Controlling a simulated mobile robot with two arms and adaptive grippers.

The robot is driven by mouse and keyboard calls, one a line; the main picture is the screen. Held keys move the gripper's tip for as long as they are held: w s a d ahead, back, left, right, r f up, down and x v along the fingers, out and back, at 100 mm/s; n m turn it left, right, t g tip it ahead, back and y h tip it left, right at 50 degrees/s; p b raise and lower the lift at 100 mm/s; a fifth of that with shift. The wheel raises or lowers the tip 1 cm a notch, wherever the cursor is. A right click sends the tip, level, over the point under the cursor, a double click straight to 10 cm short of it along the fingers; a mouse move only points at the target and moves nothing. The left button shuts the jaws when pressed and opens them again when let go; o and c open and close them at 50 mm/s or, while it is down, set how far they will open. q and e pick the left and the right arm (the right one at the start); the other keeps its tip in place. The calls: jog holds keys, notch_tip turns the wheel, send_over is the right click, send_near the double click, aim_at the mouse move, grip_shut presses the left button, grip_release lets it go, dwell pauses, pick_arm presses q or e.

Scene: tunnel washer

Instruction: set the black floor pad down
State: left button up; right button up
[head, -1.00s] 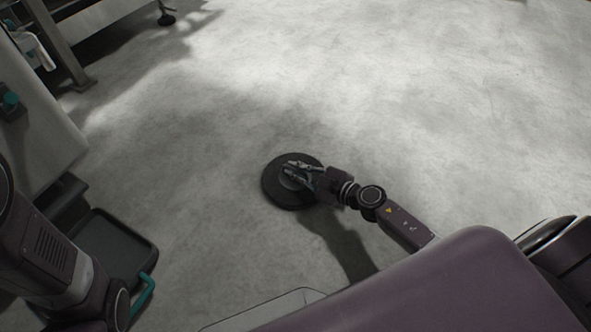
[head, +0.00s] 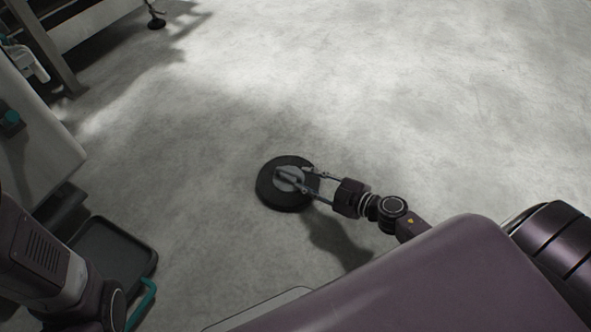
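The black floor pad (head: 270,193) is a dark round disc with a grey raised centre and a handle bar. It lies on the pale floor in the middle of the head view, or very near it; a shadow falls just below right. My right gripper (head: 320,187) comes in from the right.
A dark tray (head: 112,252) with a teal handle (head: 143,305) stands at the lower left beside a pale cabinet (head: 38,125). A metal frame with feet (head: 156,22) is at the upper left. The floor (head: 400,90) beyond and right of the pad is clear.

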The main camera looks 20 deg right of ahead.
jog(key=shift+p+v, duration=0.65)
jog(key=shift+v, duration=1.5)
